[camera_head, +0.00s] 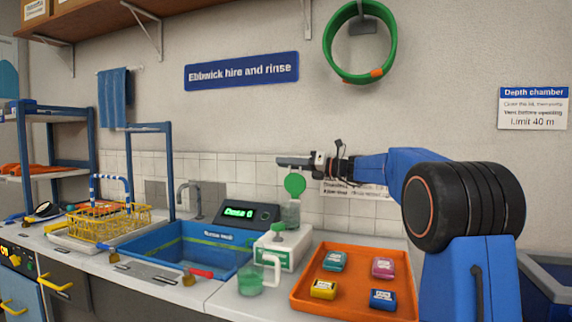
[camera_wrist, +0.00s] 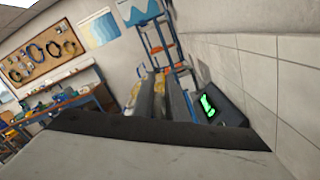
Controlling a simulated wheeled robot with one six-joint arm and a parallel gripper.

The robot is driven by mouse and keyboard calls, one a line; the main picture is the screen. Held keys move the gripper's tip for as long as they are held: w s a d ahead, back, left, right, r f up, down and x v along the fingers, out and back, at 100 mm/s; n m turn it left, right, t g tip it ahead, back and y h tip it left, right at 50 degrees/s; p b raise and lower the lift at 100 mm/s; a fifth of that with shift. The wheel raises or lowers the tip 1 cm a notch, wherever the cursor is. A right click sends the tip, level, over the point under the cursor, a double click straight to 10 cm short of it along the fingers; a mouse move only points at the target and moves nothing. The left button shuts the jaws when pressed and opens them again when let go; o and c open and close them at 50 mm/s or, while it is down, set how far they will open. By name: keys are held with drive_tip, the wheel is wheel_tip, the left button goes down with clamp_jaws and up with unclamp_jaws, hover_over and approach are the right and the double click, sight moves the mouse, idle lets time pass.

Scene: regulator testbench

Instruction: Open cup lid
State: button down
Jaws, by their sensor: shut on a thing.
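A round green lid (camera_head: 295,185) stands upright, face toward the camera, above a small clear cup (camera_head: 291,214) behind the white box on the counter. My gripper (camera_head: 289,162) reaches in from the right, level, just above the lid, its fingers pointing left. It is shut at the lid's top edge, though the exact contact is too small to see. In the wrist view, the grey fingers (camera_wrist: 160,98) point away from the camera; the lid cannot be made out there.
A white box with a green knob (camera_head: 284,246) stands in front of the clear cup. A dark display unit (camera_head: 246,214) is to its left, beside the blue sink (camera_head: 186,250). An orange tray (camera_head: 345,300) with several small boxes lies to the right. The tiled wall (camera_head: 240,171) is close behind.

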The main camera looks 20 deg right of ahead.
drive_tip(key=c, duration=1.8)
unclamp_jaws()
drive_tip(key=shift+w+f, duration=0.2)
drive_tip(key=shift+f, duration=0.3)
drive_tip(key=shift+s+d+r, duration=0.1)
drive_tip(key=shift+r, duration=0.15)
drive_tip(key=v, duration=1.7)
drive_tip(key=shift+d, duration=0.2)
